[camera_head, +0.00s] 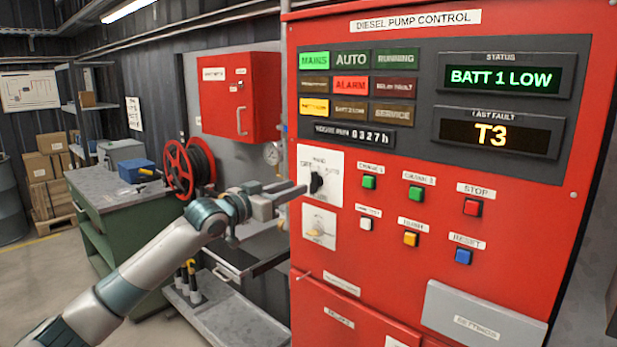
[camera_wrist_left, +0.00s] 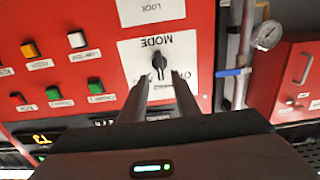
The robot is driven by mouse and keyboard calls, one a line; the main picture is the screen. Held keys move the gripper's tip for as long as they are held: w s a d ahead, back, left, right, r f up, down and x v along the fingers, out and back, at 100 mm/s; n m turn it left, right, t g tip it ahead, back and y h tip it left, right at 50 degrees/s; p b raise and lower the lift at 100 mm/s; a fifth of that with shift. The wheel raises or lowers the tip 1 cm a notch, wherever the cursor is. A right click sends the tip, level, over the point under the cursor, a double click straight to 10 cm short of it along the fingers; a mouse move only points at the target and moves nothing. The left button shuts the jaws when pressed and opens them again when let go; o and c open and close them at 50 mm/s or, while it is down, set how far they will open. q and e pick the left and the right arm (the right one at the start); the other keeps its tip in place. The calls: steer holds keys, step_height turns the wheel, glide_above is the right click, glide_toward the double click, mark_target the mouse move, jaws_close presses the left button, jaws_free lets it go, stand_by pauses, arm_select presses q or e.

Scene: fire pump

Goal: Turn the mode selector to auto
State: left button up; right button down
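The mode selector (camera_head: 317,183) is a black knob on a white plate on the red pump control panel, with position labels around it in the head view. Which label it points at is hard to tell. The AUTO lamp (camera_head: 351,59) above looks dark. My left gripper (camera_head: 299,192) is just left of the knob and points at it. In the left wrist view, which is upside down, the two fingers (camera_wrist_left: 160,80) are open, with the knob (camera_wrist_left: 159,62) seen between and just beyond their tips. I cannot tell whether they touch it. My right gripper is out of view.
A second white plate with a selector (camera_head: 319,228) sits below the knob. Push buttons, including a red stop button (camera_head: 472,207), are to its right. A pressure gauge (camera_head: 271,154) is just left of the panel. A green workbench (camera_head: 110,195) stands further left.

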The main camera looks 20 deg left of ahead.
mark_target(311, 182)
arm_select(q)
steer(key=p+x, duration=0.2)
steer(key=x, duration=0.5)
jaws_close()
